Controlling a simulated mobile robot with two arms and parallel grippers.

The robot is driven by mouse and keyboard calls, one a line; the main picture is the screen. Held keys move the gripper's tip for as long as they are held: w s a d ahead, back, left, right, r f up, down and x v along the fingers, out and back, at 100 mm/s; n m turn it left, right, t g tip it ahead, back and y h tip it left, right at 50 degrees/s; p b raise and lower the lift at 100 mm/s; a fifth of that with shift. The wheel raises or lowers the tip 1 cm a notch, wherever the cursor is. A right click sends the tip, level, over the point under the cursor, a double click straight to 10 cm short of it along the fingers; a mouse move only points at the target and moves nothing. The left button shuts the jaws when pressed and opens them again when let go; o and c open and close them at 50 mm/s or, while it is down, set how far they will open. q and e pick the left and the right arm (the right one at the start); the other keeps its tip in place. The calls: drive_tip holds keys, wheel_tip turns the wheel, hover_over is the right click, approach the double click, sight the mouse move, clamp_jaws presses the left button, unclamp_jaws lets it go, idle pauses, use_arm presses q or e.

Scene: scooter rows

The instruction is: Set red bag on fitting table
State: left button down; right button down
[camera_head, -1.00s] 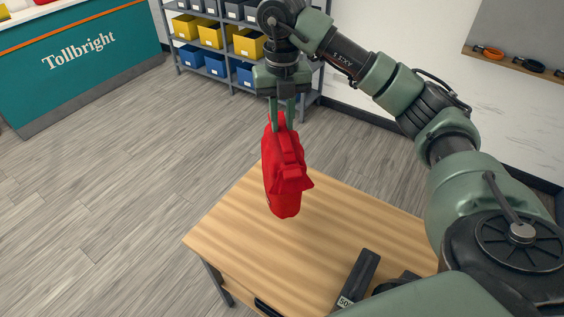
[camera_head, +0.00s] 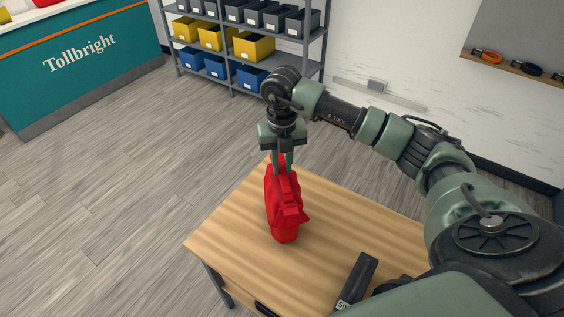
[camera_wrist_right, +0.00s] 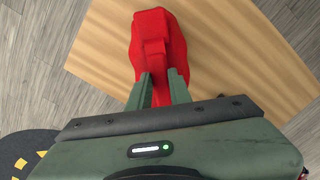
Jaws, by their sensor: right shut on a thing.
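The red bag (camera_head: 285,208) is upright at the left part of the wooden fitting table (camera_head: 340,215). My right gripper (camera_head: 283,165) comes down from above and is shut on the top of the bag. The bag's lower end shows against the tabletop; I cannot tell whether it touches. In the right wrist view the red bag (camera_wrist_right: 158,45) extends beyond my right gripper's fingers (camera_wrist_right: 160,85), with the table (camera_wrist_right: 225,45) beneath. My left gripper is not in view.
A dark box-like item (camera_head: 357,282) lies near the table's front edge. A grey shelf rack with yellow bins (camera_head: 254,46) and blue bins stands behind. A teal counter (camera_head: 85,75) is at the far left.

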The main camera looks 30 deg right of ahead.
drive_tip(key=c, duration=1.7)
unclamp_jaws()
drive_tip(key=shift+f, duration=0.15)
drive_tip(key=o, duration=0.4)
drive_tip(key=shift+r, duration=0.2)
drive_tip(key=shift+r, duration=0.2)
wheel_tip(320, 180, up, 12)
drive_tip(key=b, duration=0.2)
drive_tip(key=shift+f+b, duration=0.2)
drive_tip(key=shift+b, duration=0.1)
